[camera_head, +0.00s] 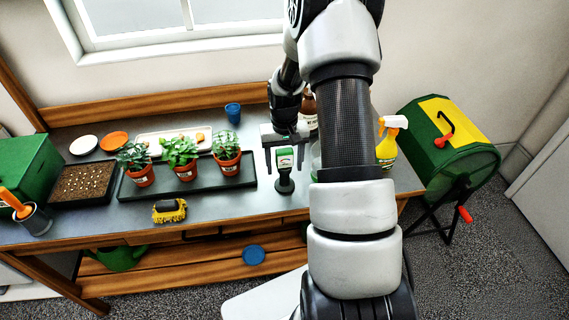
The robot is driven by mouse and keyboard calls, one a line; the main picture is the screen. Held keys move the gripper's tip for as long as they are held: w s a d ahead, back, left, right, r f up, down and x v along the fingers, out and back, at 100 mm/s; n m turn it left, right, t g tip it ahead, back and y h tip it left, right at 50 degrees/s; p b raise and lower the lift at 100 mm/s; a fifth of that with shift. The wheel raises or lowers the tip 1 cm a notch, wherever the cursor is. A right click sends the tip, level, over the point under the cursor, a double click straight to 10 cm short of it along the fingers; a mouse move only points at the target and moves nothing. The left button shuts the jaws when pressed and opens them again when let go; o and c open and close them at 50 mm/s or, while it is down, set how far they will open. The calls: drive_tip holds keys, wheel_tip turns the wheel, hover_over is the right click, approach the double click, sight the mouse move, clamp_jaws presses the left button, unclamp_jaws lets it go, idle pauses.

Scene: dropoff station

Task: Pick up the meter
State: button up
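The meter (285,184) is a small dark green and black device with a light dial face. It stands upright on the grey bench top (225,205), right of the potted plants. My gripper (284,165) is above the meter, pointing down. Its two fingers are spread apart, one to the left and one to the right of the meter's upper part. I cannot tell from this view whether either finger touches it. My arm hides part of the bench to the right.
A black tray with potted plants (185,172) stands to the left. A yellow and black brush (169,211) lies at the front. A yellow spray bottle (387,150) stands right of my arm. A blue cup (233,113) is behind. Bare bench top lies left of the meter.

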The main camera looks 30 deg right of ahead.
drive_tip(key=c, duration=1.1)
